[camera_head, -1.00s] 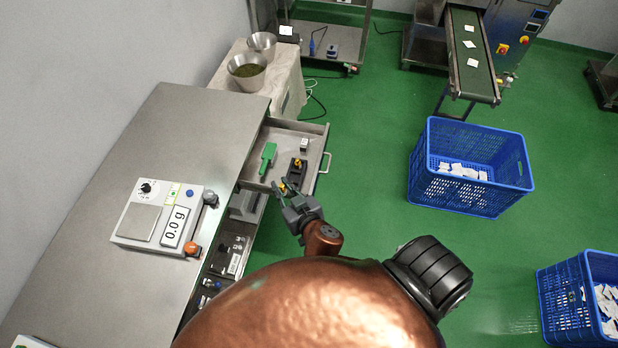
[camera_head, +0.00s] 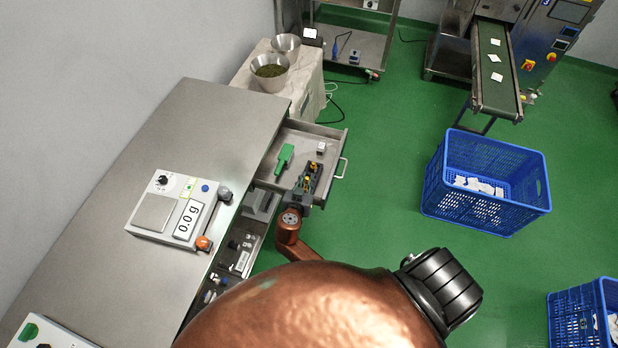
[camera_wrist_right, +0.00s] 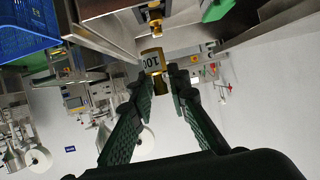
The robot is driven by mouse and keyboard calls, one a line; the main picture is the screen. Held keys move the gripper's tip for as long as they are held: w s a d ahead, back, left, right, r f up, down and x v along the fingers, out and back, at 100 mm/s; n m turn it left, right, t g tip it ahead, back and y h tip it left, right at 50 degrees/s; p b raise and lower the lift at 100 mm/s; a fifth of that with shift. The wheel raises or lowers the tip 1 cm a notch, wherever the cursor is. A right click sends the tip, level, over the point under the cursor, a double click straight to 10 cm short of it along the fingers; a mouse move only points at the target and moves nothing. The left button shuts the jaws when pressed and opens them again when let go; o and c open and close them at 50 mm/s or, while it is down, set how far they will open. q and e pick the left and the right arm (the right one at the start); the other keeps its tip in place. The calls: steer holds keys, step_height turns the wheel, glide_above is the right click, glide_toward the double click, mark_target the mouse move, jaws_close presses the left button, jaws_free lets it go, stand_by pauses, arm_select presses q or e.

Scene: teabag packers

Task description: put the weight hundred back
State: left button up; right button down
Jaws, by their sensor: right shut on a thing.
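My right gripper (camera_head: 307,184) is over the front part of the open drawer (camera_head: 333,160). In the right wrist view its fingers (camera_wrist_right: 161,78) are shut on a brass weight (camera_wrist_right: 152,63), whose white label reads 100 upside down. The weight is held at the fingertips. A dark weight block (camera_head: 321,168) lies in the drawer, partly hidden by the gripper in the head view. Another brass piece (camera_wrist_right: 155,27) shows beyond the held weight in the wrist view. I cannot tell whether the held weight touches the block. My left gripper is not in view.
A green-handled tool (camera_head: 284,158) and a small pale cube (camera_head: 321,147) lie in the drawer. The scale (camera_head: 172,208) on the steel table reads 0.0 g. A lower drawer (camera_head: 238,258) holds small parts. A blue crate (camera_head: 485,205) stands on the floor to the right.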

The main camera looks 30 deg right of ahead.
steer(key=w+d+f+b, duration=0.1)
steer(key=w+f, duration=0.1)
steer(key=w+d+f+b, duration=0.1)
steer(key=w+d+f, duration=0.1)
steer(key=w+d+f+b, duration=0.1)
steer(key=w+f+b, duration=0.1)
steer(key=shift+d+f, duration=0.3)
steer(key=shift+w+d+f+b, duration=0.2)
steer(key=shift+f+b, duration=0.15)
steer(key=shift+b, duration=0.05)
step_height(320, 180, down, 3)
steer(key=shift+w+d+f+b, duration=0.1)
steer(key=shift+f+b, duration=0.1)
steer(key=shift+b, duration=0.5)
steer(key=shift+r, duration=0.15)
